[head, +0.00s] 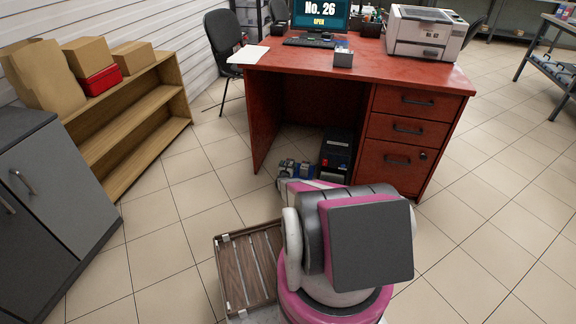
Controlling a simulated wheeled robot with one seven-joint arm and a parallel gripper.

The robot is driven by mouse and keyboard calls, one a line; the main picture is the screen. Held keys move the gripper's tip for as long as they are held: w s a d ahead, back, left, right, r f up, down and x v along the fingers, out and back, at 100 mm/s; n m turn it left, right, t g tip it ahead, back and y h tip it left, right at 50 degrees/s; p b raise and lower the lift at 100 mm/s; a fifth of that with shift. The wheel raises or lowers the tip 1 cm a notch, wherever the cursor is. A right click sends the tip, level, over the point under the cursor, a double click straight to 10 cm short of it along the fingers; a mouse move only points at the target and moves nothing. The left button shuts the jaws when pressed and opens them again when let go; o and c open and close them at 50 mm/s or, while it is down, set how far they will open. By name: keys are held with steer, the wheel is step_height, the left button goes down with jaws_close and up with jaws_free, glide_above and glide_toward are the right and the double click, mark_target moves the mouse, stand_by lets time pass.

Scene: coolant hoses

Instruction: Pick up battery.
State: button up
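Under the red desk (345,72) a dark box-shaped thing (337,148) stands on the floor, with a small reddish patch on its front. It may be the battery, but I cannot tell for sure. My pink, white and grey arm fills the lower middle and reaches toward the desk's opening. At its far end, a small blue and grey part (297,168) beside the dark box appears to be my gripper. Its fingers are too small and too covered by the arm to read. I see nothing clearly held.
A slatted wooden tray (236,296) lies left of my arm. A wooden shelf (135,119) with cartons and a red box (99,81) is at the left, beside a grey cabinet (60,193). A printer (424,32) stands on the desk. Tiled floor is free on both sides.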

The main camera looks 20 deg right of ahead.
steer(key=c, duration=1.5)
steer(key=shift+r, duration=0.15)
jaws_close()
